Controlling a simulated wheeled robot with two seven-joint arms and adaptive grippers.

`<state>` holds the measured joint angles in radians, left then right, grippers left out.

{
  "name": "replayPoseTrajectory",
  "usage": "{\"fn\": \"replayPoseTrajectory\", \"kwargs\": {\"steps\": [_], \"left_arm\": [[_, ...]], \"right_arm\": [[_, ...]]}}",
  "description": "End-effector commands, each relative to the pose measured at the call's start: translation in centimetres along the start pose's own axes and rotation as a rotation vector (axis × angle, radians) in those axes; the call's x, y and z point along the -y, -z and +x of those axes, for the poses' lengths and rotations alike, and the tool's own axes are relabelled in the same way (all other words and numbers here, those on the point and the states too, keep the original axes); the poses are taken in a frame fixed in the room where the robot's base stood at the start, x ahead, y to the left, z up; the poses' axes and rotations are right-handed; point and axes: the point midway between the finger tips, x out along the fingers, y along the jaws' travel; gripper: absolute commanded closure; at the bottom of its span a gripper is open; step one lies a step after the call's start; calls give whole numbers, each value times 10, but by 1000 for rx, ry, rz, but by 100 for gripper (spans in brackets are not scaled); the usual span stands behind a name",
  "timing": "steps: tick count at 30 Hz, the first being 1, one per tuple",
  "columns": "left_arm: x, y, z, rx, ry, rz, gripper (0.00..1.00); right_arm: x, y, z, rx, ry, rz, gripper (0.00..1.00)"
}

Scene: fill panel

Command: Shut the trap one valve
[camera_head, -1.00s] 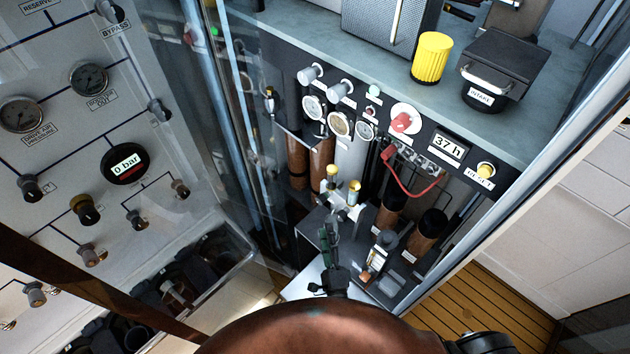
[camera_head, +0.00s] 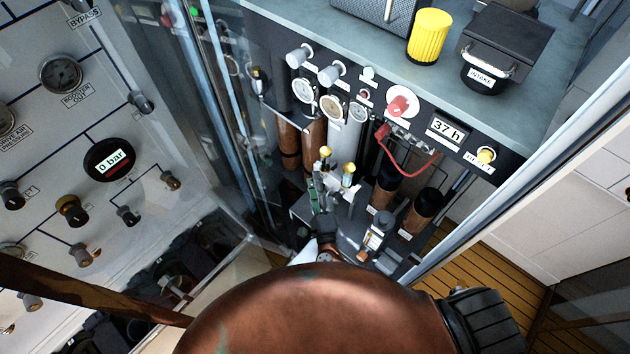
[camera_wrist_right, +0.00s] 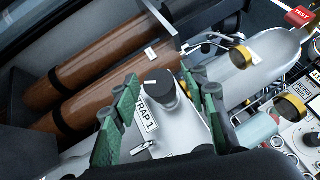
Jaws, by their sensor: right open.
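The TRAP 1 label (camera_wrist_right: 147,117) sits on a pale silver fitting in the right wrist view. Beside it is a dark grey round knob with a white mark, the trap one valve (camera_wrist_right: 158,88). My right gripper (camera_wrist_right: 163,92) is open, with one green-padded finger on each side of the knob. I cannot tell whether either finger touches it. In the head view my right gripper (camera_head: 319,184) is low in the cabinet, just below two yellow knobs, and the valve cannot be made out there. My left gripper is not in view.
Brown cylinders (camera_wrist_right: 110,62) lie close beside the valve. Yellow knobs (camera_wrist_right: 241,56) (camera_wrist_right: 291,106) stand to its right. A gauge panel (camera_head: 60,130) is at the left.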

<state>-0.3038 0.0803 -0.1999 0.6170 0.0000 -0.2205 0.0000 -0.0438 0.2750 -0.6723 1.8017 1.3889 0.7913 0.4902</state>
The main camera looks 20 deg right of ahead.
Motion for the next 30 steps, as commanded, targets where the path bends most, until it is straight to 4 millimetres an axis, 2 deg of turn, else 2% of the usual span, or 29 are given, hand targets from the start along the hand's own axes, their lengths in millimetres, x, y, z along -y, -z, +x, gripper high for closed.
{"fn": "replayPoseTrajectory", "kwargs": {"steps": [10, 27, 30], "left_arm": [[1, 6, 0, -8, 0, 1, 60], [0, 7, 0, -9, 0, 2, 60], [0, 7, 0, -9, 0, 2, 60]], "right_arm": [[0, 1, 4, -1, -1, 0, 60], [0, 1, 4, -1, -1, 0, 99], [0, 1, 4, -1, 0, 1, 100]]}}
